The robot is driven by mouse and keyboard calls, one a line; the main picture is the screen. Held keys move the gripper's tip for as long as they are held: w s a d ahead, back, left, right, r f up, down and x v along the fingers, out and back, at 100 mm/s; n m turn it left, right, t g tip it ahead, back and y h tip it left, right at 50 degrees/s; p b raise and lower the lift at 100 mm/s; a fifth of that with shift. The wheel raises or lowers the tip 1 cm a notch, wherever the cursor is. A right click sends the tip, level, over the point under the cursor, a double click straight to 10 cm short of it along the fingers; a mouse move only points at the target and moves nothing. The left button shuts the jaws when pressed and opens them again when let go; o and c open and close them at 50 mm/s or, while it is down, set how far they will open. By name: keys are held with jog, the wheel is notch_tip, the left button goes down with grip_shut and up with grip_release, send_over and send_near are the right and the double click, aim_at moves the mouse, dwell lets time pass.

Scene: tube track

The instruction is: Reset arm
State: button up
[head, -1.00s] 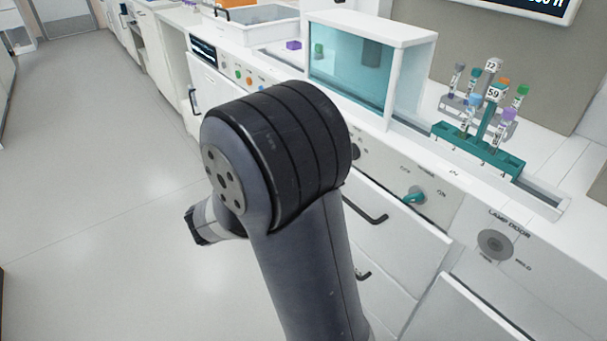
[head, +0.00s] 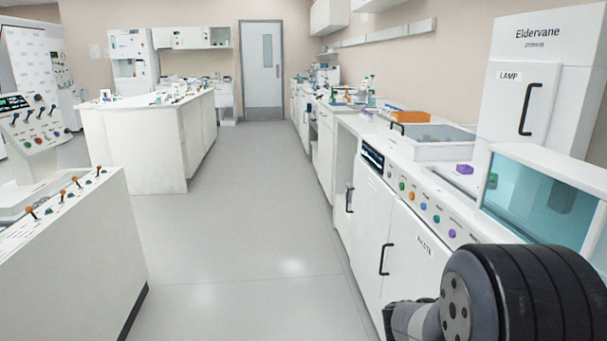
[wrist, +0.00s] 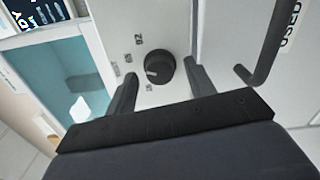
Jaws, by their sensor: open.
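I cannot tell how far the fingertips are from the panel. In the head view only part of my arm shows at the lower right; the gripper's fingers are not visible there.
The counter (head: 425,180) on the right carries a grey tray (head: 432,148), a purple block (head: 464,169) and a teal-windowed box (head: 530,205). A black drawer handle (wrist: 268,45) is near my gripper. A control console (head: 60,240) stands left. The middle floor (head: 240,220) is clear.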

dwell(0.5)
jog(key=a+p, duration=0.1)
jog(key=a, duration=0.9)
jog(key=d+n+p, duration=0.3)
jog(key=n+p, duration=0.2)
jog(key=p, duration=0.3)
jog(key=d+n+p, duration=0.3)
jog(key=n+p, duration=0.2)
jog(key=p, duration=0.3)
jog(key=d+n+p, duration=0.3)
jog(key=n+p, duration=0.3)
jog(key=p, duration=0.2)
jog(key=shift+d, duration=0.25)
dwell(0.8)
